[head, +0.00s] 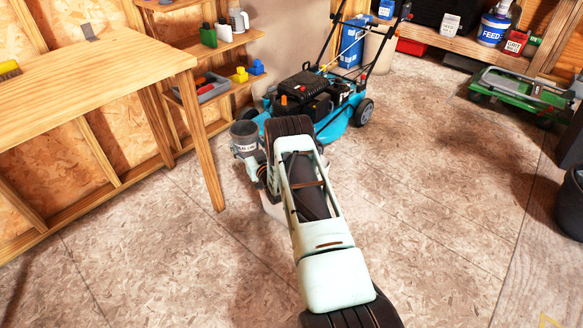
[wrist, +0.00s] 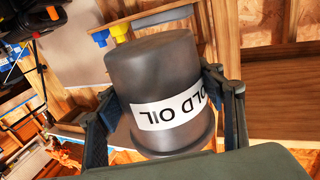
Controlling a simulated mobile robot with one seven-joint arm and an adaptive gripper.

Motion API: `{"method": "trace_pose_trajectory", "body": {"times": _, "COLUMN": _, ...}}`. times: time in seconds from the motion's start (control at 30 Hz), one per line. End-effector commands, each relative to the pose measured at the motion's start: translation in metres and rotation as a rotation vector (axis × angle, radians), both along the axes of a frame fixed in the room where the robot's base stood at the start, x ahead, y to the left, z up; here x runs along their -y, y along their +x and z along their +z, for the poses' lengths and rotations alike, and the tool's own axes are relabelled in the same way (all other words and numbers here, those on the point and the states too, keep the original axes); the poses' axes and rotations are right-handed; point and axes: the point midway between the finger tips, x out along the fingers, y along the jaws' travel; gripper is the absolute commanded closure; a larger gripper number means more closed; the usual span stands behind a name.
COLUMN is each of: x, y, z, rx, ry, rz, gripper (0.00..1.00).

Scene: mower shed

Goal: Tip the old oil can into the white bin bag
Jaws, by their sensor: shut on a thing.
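The old oil can is a dark grey round can (wrist: 160,75) with a white label reading OLD OIL, upside down in the wrist view. My gripper (wrist: 160,90) is shut on it, one finger on each side. In the head view the can (head: 244,139) is off the floor, left of my arm's end, roughly upright with its dark top showing; my gripper (head: 263,170) is partly hidden by my arm. A pale whitish patch (head: 271,206) shows below my arm; it may be the white bin bag, but most of it is hidden.
A teal mower (head: 340,110) stands just beyond the can. A wooden bench (head: 90,75) with a leg (head: 208,150) is to the left, shelves (head: 215,48) behind it. A green machine (head: 515,95) and a black bucket (head: 570,205) are at right. Floor between is clear.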

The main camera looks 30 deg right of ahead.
Motion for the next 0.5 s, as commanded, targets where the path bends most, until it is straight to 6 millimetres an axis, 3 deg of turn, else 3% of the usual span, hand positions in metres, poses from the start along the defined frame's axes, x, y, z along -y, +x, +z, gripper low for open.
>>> {"method": "trace_pose_trajectory", "body": {"times": 0.03, "x": 0.008, "y": 0.000, "z": -0.019, "rx": 0.001, "ry": 0.001, "rz": -0.006, "gripper": 0.69}}
{"method": "trace_pose_trajectory", "body": {"times": 0.2, "x": 0.026, "y": -0.003, "z": -0.065, "rx": 0.001, "ry": 0.003, "rz": -0.015, "gripper": 0.69}}
{"method": "trace_pose_trajectory", "body": {"times": 0.5, "x": 0.047, "y": -0.010, "z": -0.113, "rx": 0.003, "ry": 0.001, "rz": -0.028, "gripper": 0.69}}
